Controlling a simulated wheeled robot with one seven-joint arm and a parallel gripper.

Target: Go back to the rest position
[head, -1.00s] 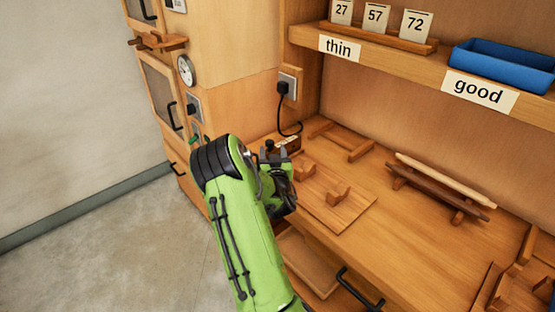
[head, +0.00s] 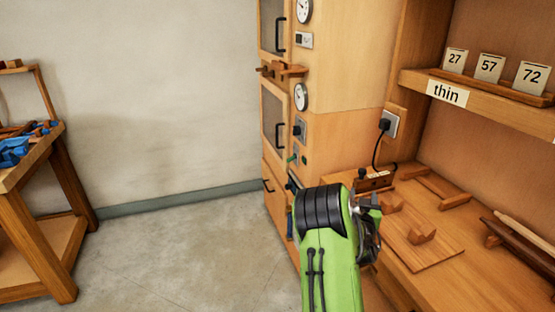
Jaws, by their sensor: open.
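My gripper (head: 368,203) is at the end of my green arm, in the lower right of the head view. It is over the left front part of the wooden workbench (head: 455,255), near a flat wooden board (head: 425,255) with small wooden blocks on it. The jaws are open and I see nothing held between them. My forearm hides part of the cabinet front and the bench edge.
A tall wooden cabinet (head: 284,155) with gauges and handles stands left of the bench. A table (head: 62,150) with blue things is at the far left. The grey floor (head: 180,250) between is clear. A shelf (head: 500,103) labelled "thin" hangs above the bench.

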